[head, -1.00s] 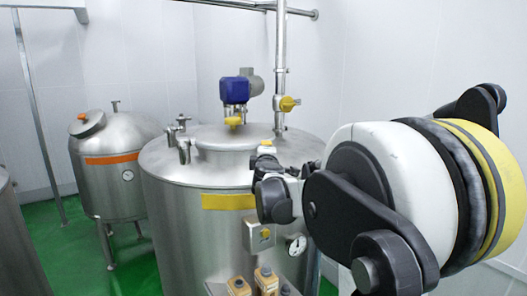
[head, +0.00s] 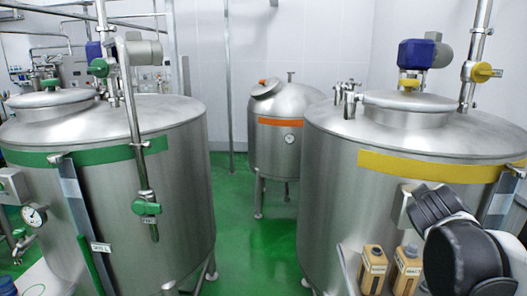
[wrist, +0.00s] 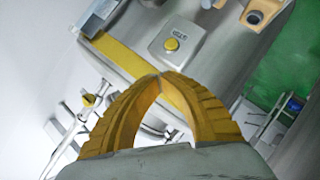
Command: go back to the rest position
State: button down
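My gripper (wrist: 163,76) shows in the wrist view with its two ribbed yellow fingers bowed inward. Their tips meet, and nothing is held between them. My gripper looks clear of both. In the head view my arm is at the lower right, in front of the yellow-banded tank (head: 345,190). The gripper itself cannot be made out there.
Two cartons (head: 373,266) (head: 405,266) stand by the yellow-banded tank, close to my arm. A green-banded tank (head: 175,190) with a vertical pipe is at left. A smaller orange-banded tank (head: 283,150) stands behind. Green floor (head: 245,250) is open between the tanks.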

jog(key=s+a+f+m+g+y+b, duration=0.1)
jog(key=s+a+f+y+b, duration=0.1)
jog(key=s+a+f+b, duration=0.2)
jog(key=s+a+f+m+g+y+b, duration=0.1)
jog(key=s+a+f+y+b, duration=0.2)
jog(key=s+a+f, duration=0.4)
jog(key=s+a+f+g+y+b, duration=0.1)
jog(key=s+a+f+y+b, duration=0.2)
jog(key=a+f, duration=0.8)
jog(key=s+f+b, duration=0.2)
jog(key=s+f, duration=0.1)
jog(key=f, duration=0.4)
jog(key=shift+s+a+f+m+g, duration=0.2)
jog(key=shift+s+f+m+g, duration=0.1)
jog(key=shift+m+g, duration=0.1)
